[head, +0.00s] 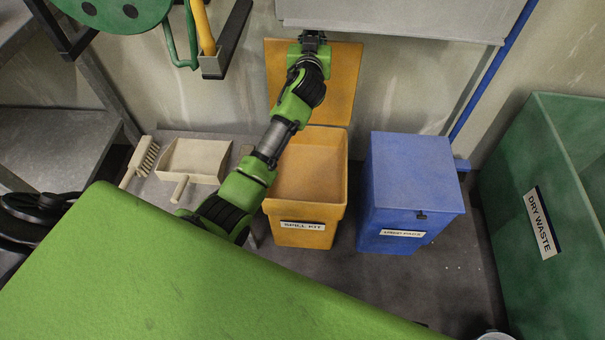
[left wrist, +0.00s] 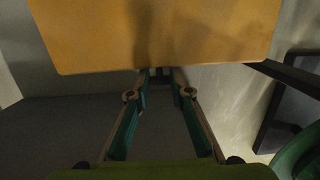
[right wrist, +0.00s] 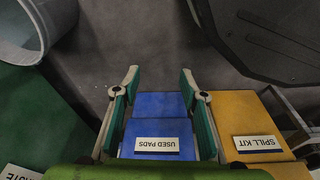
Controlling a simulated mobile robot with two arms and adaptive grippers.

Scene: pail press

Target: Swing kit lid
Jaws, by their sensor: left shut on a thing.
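The yellow-orange spill kit bin (head: 306,175) stands on the floor with its top open and the inside looking empty. Its lid (head: 345,85) is swung up and stands behind the bin, near the wall. My left gripper (head: 313,38) is at the lid's upper edge, shut on it. In the left wrist view, the lid (left wrist: 160,35) fills the top, with the fingers (left wrist: 160,78) meeting at its edge, their tips partly hidden. My right gripper (right wrist: 159,80) is open and empty, with the blue used pads bin (right wrist: 157,105) in view between its fingers.
The blue bin (head: 415,175) stands closed to the right of the spill kit. A green dry waste bin (head: 550,200) is at far right. A dustpan (head: 195,160) and brush (head: 145,155) lie left. A grey panel (head: 390,18) hangs above the lid.

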